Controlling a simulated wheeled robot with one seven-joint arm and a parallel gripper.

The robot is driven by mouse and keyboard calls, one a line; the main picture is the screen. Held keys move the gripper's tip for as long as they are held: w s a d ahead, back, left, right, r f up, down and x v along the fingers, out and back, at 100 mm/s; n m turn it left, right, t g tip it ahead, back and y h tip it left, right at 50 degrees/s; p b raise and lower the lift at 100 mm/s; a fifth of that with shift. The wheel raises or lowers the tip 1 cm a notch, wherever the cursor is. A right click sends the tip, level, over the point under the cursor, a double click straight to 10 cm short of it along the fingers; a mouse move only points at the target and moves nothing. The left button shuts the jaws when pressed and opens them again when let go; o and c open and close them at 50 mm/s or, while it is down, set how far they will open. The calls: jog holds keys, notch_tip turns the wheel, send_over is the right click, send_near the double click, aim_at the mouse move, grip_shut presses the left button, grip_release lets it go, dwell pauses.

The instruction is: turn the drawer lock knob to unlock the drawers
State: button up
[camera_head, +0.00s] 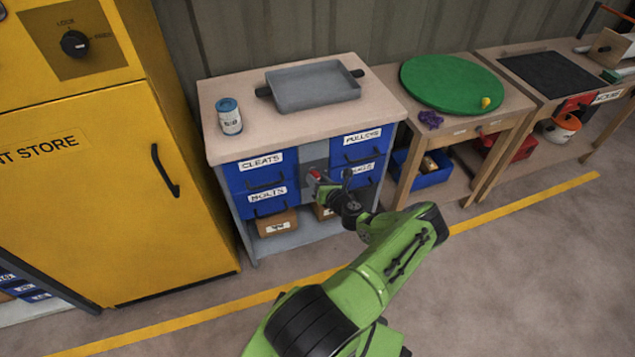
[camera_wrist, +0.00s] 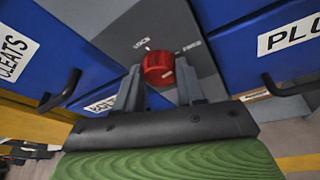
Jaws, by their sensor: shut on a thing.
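The drawer lock knob is a round red knob (camera_wrist: 158,68) on a grey panel (camera_wrist: 165,30) between the blue drawers. Two labels are printed above it, one at its upper left and one at its upper right, with a pale mark just above the knob towards the left label. My gripper (camera_wrist: 160,85) is shut on the knob, one finger on each side. In the head view my gripper (camera_head: 326,188) reaches the middle of the cabinet front and partly covers the panel. The drawers (camera_head: 251,185) marked CLEATS, BOLTS and PULLEYS look closed.
A grey tray (camera_head: 312,88) and a blue-lidded can (camera_head: 229,117) stand on the cabinet top. Drawer handles (camera_wrist: 60,90) stick out on both sides of my gripper. A yellow locker (camera_head: 85,185) stands at left, a table with a green disc (camera_head: 450,90) at right. The floor in front is clear.

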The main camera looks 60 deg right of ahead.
jog(key=shift+f+m+t+b, duration=0.1)
jog(key=shift+m+t+b, duration=0.2)
jog(key=shift+m, duration=0.5)
jog(key=o, duration=1)
jog(key=shift+o, duration=0.2)
jog(key=p+v, duration=0.4)
jog(key=v, duration=1.2)
jog(key=shift+d, duration=0.2)
